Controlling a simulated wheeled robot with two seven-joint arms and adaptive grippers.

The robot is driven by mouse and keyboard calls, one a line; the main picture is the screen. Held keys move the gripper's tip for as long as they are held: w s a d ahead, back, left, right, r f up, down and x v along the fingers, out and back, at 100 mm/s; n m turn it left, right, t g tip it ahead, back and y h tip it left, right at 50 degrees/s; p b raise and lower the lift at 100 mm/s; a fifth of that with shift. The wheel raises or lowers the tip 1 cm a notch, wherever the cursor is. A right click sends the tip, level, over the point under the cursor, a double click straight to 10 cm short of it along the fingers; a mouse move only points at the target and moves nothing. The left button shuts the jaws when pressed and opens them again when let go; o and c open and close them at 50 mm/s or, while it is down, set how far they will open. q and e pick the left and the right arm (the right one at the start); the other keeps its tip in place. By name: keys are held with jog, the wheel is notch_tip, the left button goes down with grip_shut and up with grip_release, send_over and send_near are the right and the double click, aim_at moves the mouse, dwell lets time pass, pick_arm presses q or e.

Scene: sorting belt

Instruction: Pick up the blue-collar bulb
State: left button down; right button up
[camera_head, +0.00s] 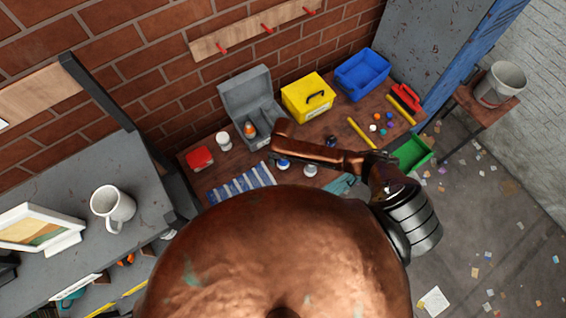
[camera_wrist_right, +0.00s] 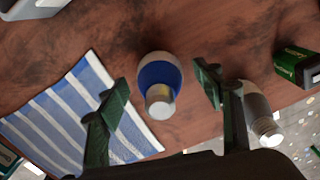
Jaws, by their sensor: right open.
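The blue-collar bulb (camera_head: 283,163) is on the brown workbench just right of the striped cloth. In the right wrist view the bulb (camera_wrist_right: 157,75) shows its blue collar and a silver cap towards the camera. My right gripper (camera_wrist_right: 160,80) has dark green fingers spread apart, with the bulb seen in the gap between them. Neither finger appears to touch it. My left gripper is not in view.
A grey bulb (camera_wrist_right: 258,110) lies close behind the right finger. The striped cloth (camera_wrist_right: 70,110) lies left. A grey toolbox (camera_head: 252,100), yellow box (camera_head: 307,97), blue bin (camera_head: 362,75) and green bin (camera_head: 412,153) stand around the bench (camera_head: 215,160).

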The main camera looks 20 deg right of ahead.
jog(key=shift+f, duration=1.15)
jog(key=shift+c, duration=0.7)
jog(key=c, duration=1.1)
